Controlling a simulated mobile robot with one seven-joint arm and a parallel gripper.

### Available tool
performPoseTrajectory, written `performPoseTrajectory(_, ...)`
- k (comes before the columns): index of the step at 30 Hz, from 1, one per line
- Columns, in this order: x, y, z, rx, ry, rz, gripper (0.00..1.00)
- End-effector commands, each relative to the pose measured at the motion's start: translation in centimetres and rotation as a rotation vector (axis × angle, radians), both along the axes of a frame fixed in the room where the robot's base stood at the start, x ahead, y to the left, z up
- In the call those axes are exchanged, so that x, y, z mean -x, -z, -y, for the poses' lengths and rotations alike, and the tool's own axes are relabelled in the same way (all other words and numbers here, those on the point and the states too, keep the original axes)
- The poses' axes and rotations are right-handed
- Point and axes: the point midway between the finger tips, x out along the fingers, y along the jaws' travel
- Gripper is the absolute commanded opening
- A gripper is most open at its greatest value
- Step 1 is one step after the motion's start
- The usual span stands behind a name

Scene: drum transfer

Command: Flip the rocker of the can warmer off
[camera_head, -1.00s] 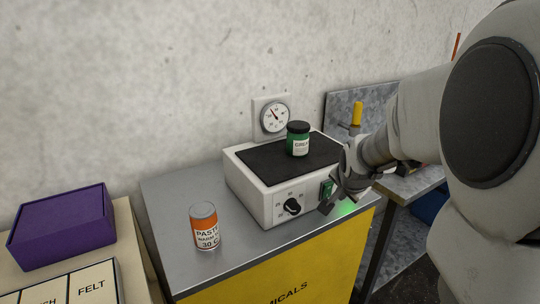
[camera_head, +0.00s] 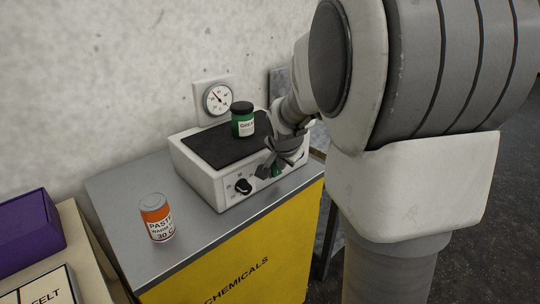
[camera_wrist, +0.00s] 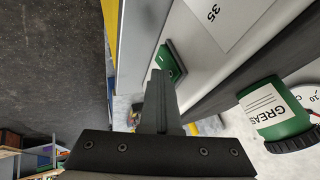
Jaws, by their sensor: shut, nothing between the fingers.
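The can warmer (camera_head: 203,184) is a white box with a black top plate, standing on the grey cabinet top. Its green rocker (camera_head: 277,170) is at the right of the front panel, partly hidden by my gripper (camera_head: 264,170). In the wrist view the rocker (camera_wrist: 168,63) sits in a dark frame on the pale panel. My gripper (camera_wrist: 158,78) is shut and empty, its fingertips right beside the rocker; I cannot tell whether they touch it. I cannot tell the rocker's tilt.
A green GREASE can (camera_head: 242,124) stands on the warmer's plate, and shows in the wrist view (camera_wrist: 268,112). A black knob (camera_head: 243,186) is left of the rocker. A gauge (camera_head: 217,99) is on the wall behind.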

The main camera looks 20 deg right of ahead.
Motion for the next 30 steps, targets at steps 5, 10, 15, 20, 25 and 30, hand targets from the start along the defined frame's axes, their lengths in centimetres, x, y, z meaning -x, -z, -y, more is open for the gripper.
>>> performPoseTrajectory(5, -0.1, -0.4, 0.0, 0.000, -0.001, 0.003, 0.00)
performPoseTrajectory(10, -0.1, -1.3, 0.0, 0.000, -0.001, 0.003, 0.00)
performPoseTrajectory(15, 0.0, -1.7, 0.0, 0.000, 0.000, 0.002, 0.00)
performPoseTrajectory(20, 0.0, -1.6, 0.0, 0.000, 0.000, 0.001, 0.00)
performPoseTrajectory(25, 0.0, -1.6, 0.0, 0.000, 0.001, 0.002, 0.00)
performPoseTrajectory(30, 0.0, -1.7, 0.1, 0.000, 0.000, 0.001, 0.00)
